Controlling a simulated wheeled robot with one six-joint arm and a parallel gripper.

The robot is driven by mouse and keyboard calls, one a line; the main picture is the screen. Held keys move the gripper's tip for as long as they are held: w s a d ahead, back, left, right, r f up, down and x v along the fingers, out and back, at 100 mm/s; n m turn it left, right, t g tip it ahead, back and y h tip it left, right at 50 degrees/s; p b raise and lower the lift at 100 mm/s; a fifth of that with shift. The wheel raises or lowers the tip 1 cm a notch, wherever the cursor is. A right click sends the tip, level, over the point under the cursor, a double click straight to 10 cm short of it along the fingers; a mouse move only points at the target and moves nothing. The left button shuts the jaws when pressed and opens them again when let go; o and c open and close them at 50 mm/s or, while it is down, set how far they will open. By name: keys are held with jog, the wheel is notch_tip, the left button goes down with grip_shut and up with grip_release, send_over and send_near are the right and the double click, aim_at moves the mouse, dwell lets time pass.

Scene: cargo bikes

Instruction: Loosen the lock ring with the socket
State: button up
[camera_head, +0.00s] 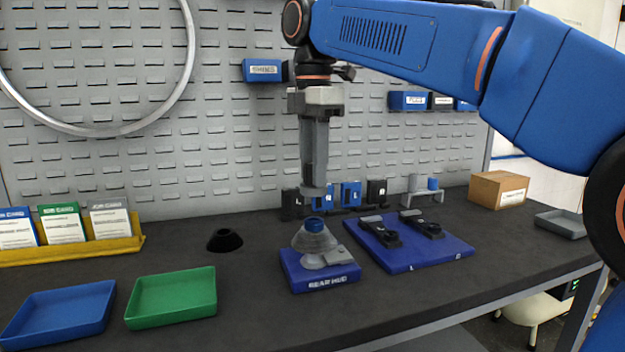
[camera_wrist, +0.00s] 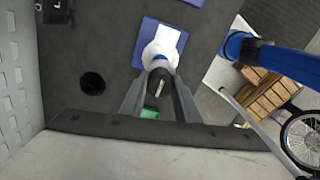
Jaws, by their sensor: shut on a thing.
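Below is a pale cone-shaped hub (camera_head: 314,242) on a blue base (camera_head: 318,281) labelled as a hub stand. A blue ring (camera_head: 314,225), seemingly the lock ring, sits on top of the hub. In the head view a small gap shows between the held piece and the ring. In the wrist view the fingers and held piece partly cover the hub.
A blue board (camera_head: 425,258) with two black fixtures lies right of the hub. A small stand (camera_head: 422,196) holds a grey and a blue cylinder behind. A black cone (camera_head: 225,240), green tray (camera_head: 172,297) and blue tray (camera_head: 60,315) lie left. The perforated wall stands behind.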

send_over(314, 220)
jog(key=shift+f, duration=2.8)
jog(key=shift+o, duration=0.3)
jog(key=shift+f, duration=0.55)
grip_shut()
jog(key=n, duration=0.6)
jog(key=shift+f, duration=0.15)
jog(key=shift+n, duration=0.3)
jog(key=n, duration=0.6)
jog(key=shift+r, duration=0.3)
dwell(0.4)
jog(key=shift+r, duration=0.4)
